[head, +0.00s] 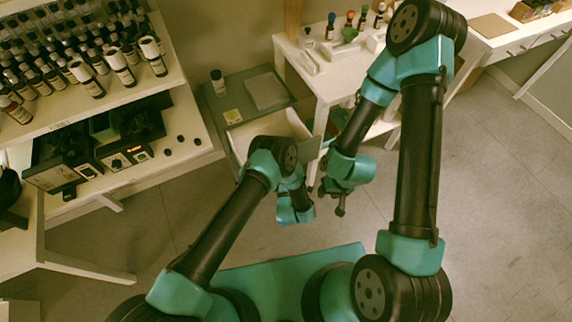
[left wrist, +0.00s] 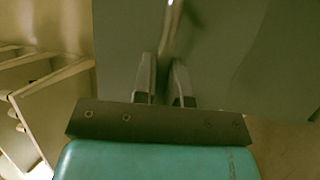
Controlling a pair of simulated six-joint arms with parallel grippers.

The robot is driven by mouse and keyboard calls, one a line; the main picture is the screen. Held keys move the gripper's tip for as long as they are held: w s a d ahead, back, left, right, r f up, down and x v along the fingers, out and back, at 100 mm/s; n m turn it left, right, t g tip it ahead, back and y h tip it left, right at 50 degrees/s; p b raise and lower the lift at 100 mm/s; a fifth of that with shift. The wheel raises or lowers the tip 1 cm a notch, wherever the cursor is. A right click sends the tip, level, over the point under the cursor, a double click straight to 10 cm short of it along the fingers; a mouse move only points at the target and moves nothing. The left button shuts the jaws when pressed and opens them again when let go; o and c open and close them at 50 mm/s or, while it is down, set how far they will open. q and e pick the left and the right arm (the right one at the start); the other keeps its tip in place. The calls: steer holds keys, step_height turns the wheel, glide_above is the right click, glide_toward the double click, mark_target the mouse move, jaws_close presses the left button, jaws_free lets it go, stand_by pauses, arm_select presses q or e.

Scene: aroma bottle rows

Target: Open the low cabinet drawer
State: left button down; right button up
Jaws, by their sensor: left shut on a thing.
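The low cabinet (head: 217,112) is grey-green and stands at the back, left of centre in the head view. Its drawer (head: 272,127) is pulled partly out, with a pale inside showing past the cabinet top. In the left wrist view the grey drawer front (left wrist: 120,45) fills most of the picture, with a thin metal handle (left wrist: 171,18) on it. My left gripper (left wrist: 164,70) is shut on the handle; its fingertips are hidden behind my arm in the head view. My right gripper (head: 340,210) hangs clear of the drawer, right of it; its jaws are too small to read.
A small bottle (head: 217,83), a yellow-labelled item and a tray (head: 267,92) are on the cabinet top. A shelf of bottles (head: 75,60) stands at left, above dark devices (head: 125,150). A white table (head: 310,85) with several droppers is just right of the cabinet. Floor in front is open.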

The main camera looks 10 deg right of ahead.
arm_select(q)
steer(key=shift+s+d, duration=0.1)
steer(key=shift+s, duration=0.05)
steer(key=c, duration=1.2)
jaws_free()
